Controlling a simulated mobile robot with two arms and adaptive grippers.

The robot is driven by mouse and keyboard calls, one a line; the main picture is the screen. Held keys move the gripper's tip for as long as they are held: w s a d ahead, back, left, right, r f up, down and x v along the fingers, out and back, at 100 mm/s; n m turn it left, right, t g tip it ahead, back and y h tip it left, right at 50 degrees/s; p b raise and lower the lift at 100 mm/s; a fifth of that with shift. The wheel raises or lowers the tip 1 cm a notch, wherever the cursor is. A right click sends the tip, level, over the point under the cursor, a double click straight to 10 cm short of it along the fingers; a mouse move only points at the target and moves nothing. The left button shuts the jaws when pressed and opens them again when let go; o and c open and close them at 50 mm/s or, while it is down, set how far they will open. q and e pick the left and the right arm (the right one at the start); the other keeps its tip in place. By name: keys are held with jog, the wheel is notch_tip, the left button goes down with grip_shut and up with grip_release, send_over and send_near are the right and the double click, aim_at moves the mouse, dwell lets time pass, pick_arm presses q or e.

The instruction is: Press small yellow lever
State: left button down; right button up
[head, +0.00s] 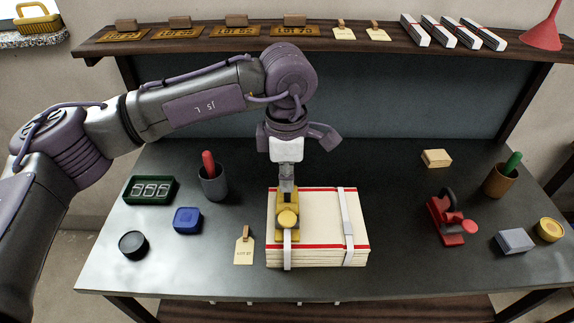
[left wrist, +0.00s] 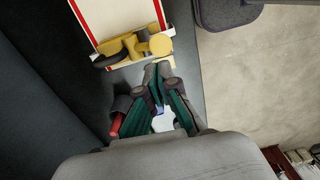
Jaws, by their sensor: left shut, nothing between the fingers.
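A small yellow lever with a round knob (head: 288,218) belongs to a yellow device clamped over a white strap on a cream, red-edged stack (head: 318,225) on the bench. The yellow device also shows in the left wrist view (left wrist: 160,45), with a dark round part beside it. My left gripper (head: 287,190) points down just behind the knob, over the device. Its fingers (left wrist: 158,70) are shut and empty. They hide part of the device in the head view, and I cannot tell whether they touch it. My right gripper is not in view.
A red stamping tool (head: 450,218) stands right. Bare bench (head: 400,200) lies between. A shelf (head: 350,43) runs behind.

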aim_at(287, 216)
pick_arm(q)
notch_tip(287, 216, down, 8)
jog(key=p, duration=0.3)
jog(key=shift+f, duration=0.6)
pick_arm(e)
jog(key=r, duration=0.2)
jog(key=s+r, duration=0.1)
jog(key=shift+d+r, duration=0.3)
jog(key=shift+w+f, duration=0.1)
